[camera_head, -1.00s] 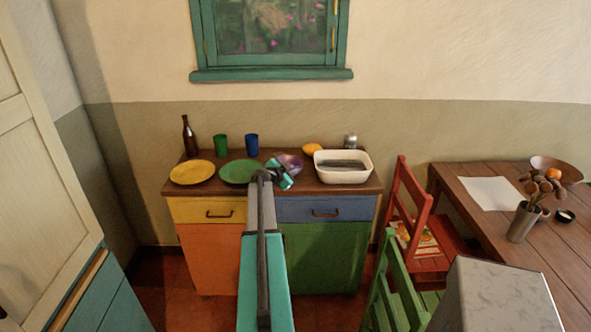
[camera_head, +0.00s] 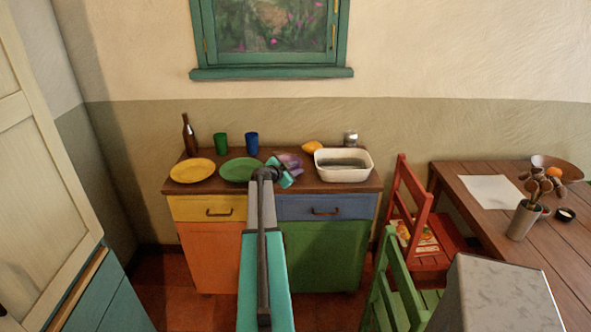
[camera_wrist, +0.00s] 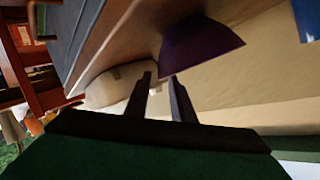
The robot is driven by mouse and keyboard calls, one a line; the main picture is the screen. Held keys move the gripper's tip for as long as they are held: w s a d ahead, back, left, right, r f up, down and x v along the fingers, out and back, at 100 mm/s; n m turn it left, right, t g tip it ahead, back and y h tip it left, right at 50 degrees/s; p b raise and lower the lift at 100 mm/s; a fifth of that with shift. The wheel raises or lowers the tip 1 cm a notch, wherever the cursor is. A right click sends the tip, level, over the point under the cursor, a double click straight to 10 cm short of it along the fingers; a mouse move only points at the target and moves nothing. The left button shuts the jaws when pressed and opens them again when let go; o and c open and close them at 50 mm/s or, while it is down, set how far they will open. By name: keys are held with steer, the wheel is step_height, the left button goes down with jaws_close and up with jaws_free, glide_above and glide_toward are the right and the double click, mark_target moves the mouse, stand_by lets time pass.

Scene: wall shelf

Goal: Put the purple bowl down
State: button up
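The purple bowl (camera_head: 294,160) is on top of the cabinet, between the green plate and the white basin, partly hidden by my wrist. In the wrist view the purple bowl (camera_wrist: 203,42) shows just beyond my fingertips, with its near edge close to the right finger. My gripper (camera_wrist: 160,75) has its two fingers apart, with an empty gap between them. I cannot tell whether the right fingertip touches the bowl. In the head view my gripper (camera_head: 285,172) is mostly hidden behind my arm, beside the bowl.
Chairs stand right.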

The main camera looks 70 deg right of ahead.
steer(key=shift+r, duration=0.15)
steer(key=b+v, duration=0.4)
steer(key=v, duration=0.8)
stand_by(0.7)
